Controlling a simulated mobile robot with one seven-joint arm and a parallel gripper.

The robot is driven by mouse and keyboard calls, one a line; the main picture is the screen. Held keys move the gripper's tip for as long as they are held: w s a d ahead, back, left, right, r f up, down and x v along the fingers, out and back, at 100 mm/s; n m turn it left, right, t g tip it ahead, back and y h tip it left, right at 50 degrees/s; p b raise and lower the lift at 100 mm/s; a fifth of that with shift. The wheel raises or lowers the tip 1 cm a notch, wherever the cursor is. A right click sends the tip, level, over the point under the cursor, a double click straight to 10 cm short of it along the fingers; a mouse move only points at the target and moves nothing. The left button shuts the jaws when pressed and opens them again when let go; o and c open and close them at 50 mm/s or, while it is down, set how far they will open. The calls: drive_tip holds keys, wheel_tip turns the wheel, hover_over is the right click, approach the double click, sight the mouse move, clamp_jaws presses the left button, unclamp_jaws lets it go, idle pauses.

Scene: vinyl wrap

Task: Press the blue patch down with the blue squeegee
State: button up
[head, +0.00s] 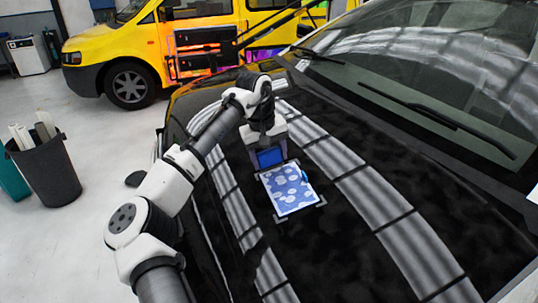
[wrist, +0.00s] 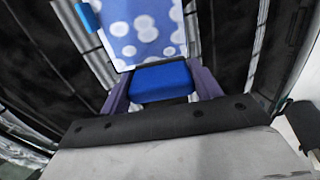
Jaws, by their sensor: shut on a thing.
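The blue squeegee (head: 270,157) is in my gripper over the black car hood. In the wrist view the squeegee (wrist: 162,82) shows as a blue block between the two purple fingers of my gripper (wrist: 163,88), which is shut on it. The blue patch (head: 287,190), with pale round spots, lies on the hood just in front of the squeegee. It also shows at the top of the wrist view (wrist: 143,30), partly cut off. A small blue tab (head: 305,176) is at the patch's right edge. I cannot tell whether the squeegee touches the patch.
The glossy black hood (head: 350,240) is clear around the patch, with pale corner marks near it. The windshield and wipers (head: 440,115) are to the right. A yellow van (head: 160,50) and a dark bin (head: 45,165) stand off to the left.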

drive_tip(key=shift+w+d+f, duration=0.1)
drive_tip(key=shift+f, duration=0.5)
drive_tip(key=shift+s+d, duration=0.2)
drive_tip(key=shift+s, duration=0.35)
drive_tip(key=shift+s+d, duration=0.15)
drive_tip(key=shift+s, duration=0.35)
drive_tip(key=shift+s+b, duration=0.1)
drive_tip(key=shift+b, duration=0.2)
drive_tip(key=shift+s+d+f, duration=0.1)
drive_tip(key=shift+s+d, duration=0.1)
drive_tip(key=shift+s, duration=0.3)
drive_tip(key=shift+s+d+f, duration=0.1)
drive_tip(key=shift+s+d, duration=0.05)
drive_tip(key=shift+s, duration=0.3)
drive_tip(key=shift+s+d, duration=0.2)
drive_tip(key=shift+s, duration=0.35)
drive_tip(key=shift+s+d, duration=0.2)
drive_tip(key=shift+s, duration=0.3)
drive_tip(key=shift+s+d+f, duration=0.1)
drive_tip(key=shift+s+d, duration=0.1)
drive_tip(key=shift+s, duration=0.35)
drive_tip(key=shift+s+d, duration=0.15)
drive_tip(key=shift+s, duration=0.35)
